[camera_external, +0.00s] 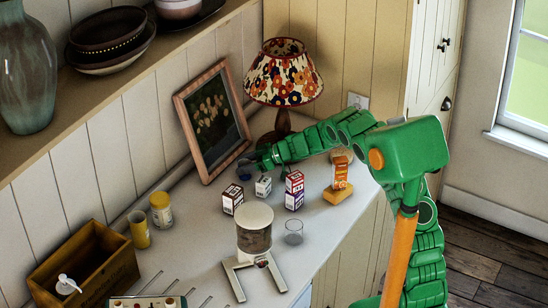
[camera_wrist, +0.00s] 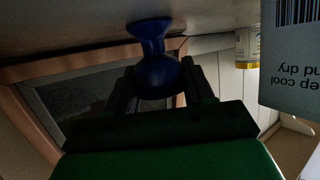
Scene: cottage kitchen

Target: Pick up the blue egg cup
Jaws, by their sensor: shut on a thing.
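The blue egg cup (camera_wrist: 155,74) shows in the wrist view between the two fingers of my gripper (camera_wrist: 157,82). That view is upside down, with the counter along the top. The cup's narrow stem and flared foot point toward the counter; I cannot tell whether the foot touches it. The fingers are shut on the rounded bowl, one on each side. In the external view the cup is a small dark blue shape (camera_external: 244,172) at the back of the counter, near the lower right corner of the picture frame. My gripper (camera_external: 250,165) reaches it from the right.
The framed picture (camera_external: 213,120) leans on the wall behind, and the floral lamp (camera_external: 284,75) stands close to my arm. Several small cartons (camera_external: 232,201) stand in front. A canister (camera_external: 254,229), a glass (camera_external: 293,232) and a wooden crate (camera_external: 85,270) are nearer the front.

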